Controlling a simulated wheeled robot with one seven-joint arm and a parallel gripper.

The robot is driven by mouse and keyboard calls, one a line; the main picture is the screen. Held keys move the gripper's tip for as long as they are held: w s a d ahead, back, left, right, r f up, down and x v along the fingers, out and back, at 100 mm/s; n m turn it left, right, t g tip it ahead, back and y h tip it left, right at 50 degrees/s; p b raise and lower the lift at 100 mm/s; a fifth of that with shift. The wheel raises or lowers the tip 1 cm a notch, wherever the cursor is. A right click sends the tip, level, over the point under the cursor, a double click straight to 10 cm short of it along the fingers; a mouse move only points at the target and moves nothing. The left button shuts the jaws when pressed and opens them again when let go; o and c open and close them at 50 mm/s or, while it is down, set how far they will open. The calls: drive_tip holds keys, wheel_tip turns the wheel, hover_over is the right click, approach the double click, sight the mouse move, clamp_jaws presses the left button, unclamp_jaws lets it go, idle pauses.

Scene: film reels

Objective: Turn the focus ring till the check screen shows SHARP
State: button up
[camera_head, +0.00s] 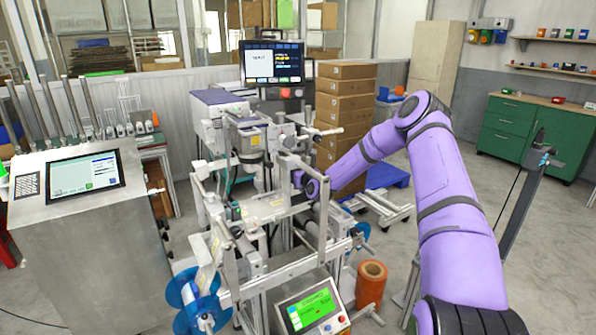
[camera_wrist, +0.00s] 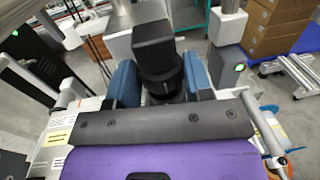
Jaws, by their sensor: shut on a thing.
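In the wrist view, the two blue finger pads of my gripper (camera_wrist: 160,84) stand on either side of a dark round part (camera_wrist: 163,86), which looks like the focus ring, under a black block-shaped head (camera_wrist: 156,45). My gripper is shut on this part; the exact contact is partly hidden by the dark edge of my wrist. In the head view, my arm reaches in from the right to the grey machine frame, where the ring is hidden. A dark monitor (camera_head: 272,62) stands behind the machine; its text is too small to read. A green-lit screen (camera_head: 310,310) shows at the machine's front.
The machine's metal frame (camera_head: 255,268) and its posts stand close around my wrist. A steel console (camera_head: 85,240) with a screen is at left. Stacked cartons (camera_head: 345,87) stand behind, and an orange roll (camera_head: 371,285) at the front right. Open floor lies at right.

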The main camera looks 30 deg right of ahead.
drive_tip(key=o, duration=0.9)
drive_tip(key=shift+o, duration=0.2)
drive_tip(key=shift+y, duration=0.3)
